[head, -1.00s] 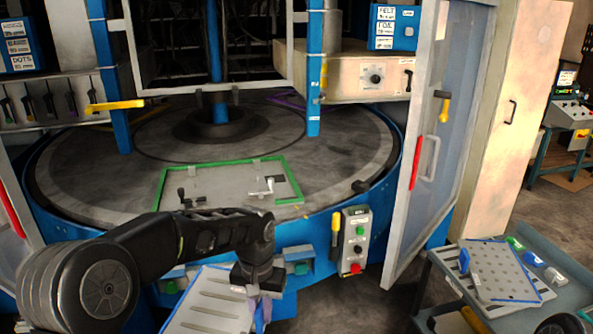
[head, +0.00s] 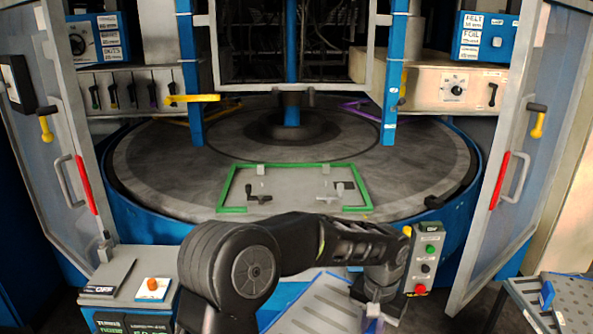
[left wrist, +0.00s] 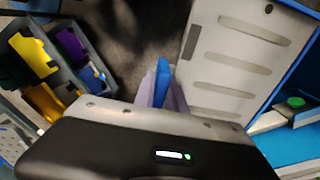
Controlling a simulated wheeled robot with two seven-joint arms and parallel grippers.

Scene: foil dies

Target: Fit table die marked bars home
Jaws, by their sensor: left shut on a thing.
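My left gripper (head: 372,308) is low in front of the machine, shut on a blue handle. It also shows in the left wrist view (left wrist: 164,88), with the handle (left wrist: 162,72) between its fingers. The handle appears to belong to a grey plate with long bar-shaped slots (head: 322,310), the die, which also shows in the left wrist view (left wrist: 222,75). The plate is partly hidden by my arm and cut by the picture's lower edge. My right gripper is out of view.
Open doors stand left (head: 62,140) and right (head: 512,165) of the machine. A button box (head: 425,258) is at its front, right of my gripper. A perforated plate with a blue handle (head: 575,300) lies on a cart at right. Blue posts rise over the table.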

